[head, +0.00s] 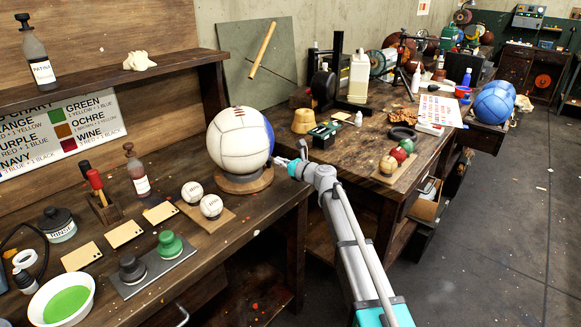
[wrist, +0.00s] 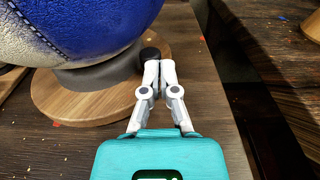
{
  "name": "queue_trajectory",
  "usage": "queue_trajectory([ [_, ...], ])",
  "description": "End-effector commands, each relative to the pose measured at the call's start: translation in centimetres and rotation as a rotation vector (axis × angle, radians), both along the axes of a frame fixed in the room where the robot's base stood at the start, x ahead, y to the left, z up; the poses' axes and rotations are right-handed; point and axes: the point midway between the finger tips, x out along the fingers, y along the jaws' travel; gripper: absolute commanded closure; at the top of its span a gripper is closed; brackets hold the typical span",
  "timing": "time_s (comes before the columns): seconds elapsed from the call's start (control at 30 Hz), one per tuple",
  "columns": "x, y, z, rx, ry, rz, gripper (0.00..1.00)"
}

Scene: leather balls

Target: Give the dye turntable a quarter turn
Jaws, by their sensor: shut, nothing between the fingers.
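The dye turntable is a round wooden disc (head: 246,184) near the right end of the left bench. A large ball (head: 238,138), cream with a blue side, sits on it in a dark ring. In the wrist view the disc (wrist: 60,108) fills the upper left, with the blue and cream ball (wrist: 85,25) above and a dark knob (wrist: 150,54) at its right rim. My gripper (head: 299,158) is at the disc's right side. Its fingers (wrist: 160,66) are shut and empty, with the tips right at the knob; I cannot tell if they touch.
Two small white balls (head: 211,206) on a wooden board lie left of the turntable. A gap separates this bench from the cluttered bench (head: 345,150) at right.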

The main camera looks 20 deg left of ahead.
Motion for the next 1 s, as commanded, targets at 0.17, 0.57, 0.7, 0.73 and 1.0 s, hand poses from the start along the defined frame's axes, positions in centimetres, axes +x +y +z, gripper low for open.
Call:
queue_trajectory([
  [0.17,1.0,2.3,-0.1,0.0,0.0,0.002,1.0],
  [0.57,1.4,3.8,-0.2,0.0,0.0,0.001,1.0],
  [0.7,1.4,3.7,-0.2,0.0,0.0,0.001,1.0],
  [0.73,1.4,3.7,-0.2,0.0,0.0,0.001,1.0],
  [1.0,2.4,4.7,-0.2,0.0,0.0,0.002,1.0],
])
